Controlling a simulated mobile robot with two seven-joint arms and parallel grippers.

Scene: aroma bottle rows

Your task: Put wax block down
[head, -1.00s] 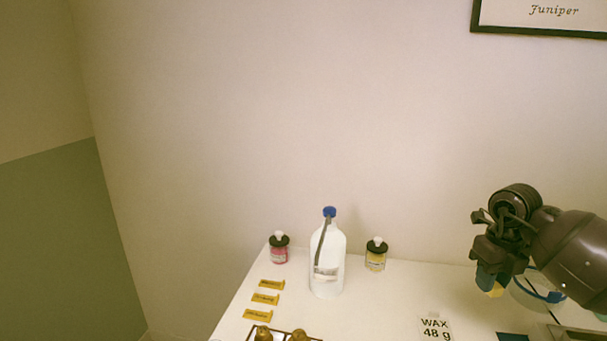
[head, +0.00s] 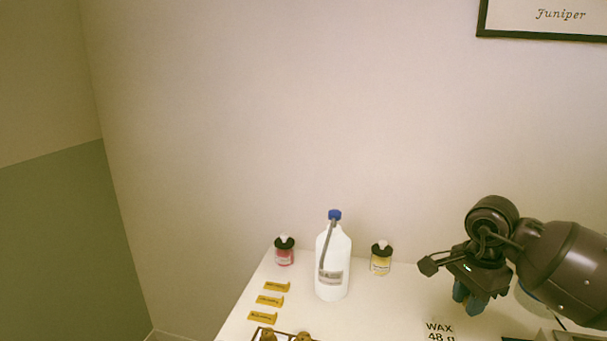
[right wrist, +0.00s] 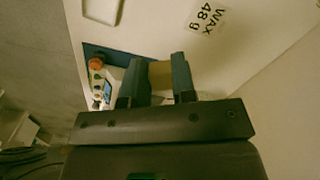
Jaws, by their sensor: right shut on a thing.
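My right gripper (head: 468,298) hangs over the right part of the white table in the head view, fingers pointing down. In the right wrist view my right gripper (right wrist: 160,78) is shut on a yellowish wax block (right wrist: 160,75), which sits between the two blue-grey fingers. The block is hidden in the head view. A printed card reading "WAX 48 g" (head: 439,331) lies on the table in front of the gripper; it also shows in the right wrist view (right wrist: 207,16). My left gripper is not in view.
A white bottle with a blue cap (head: 333,265) stands between a pink jar (head: 284,256) and a yellow jar (head: 381,263). Several yellow labels (head: 269,301) lie at left. A small device with a red knob (right wrist: 97,63) is beside the gripper.

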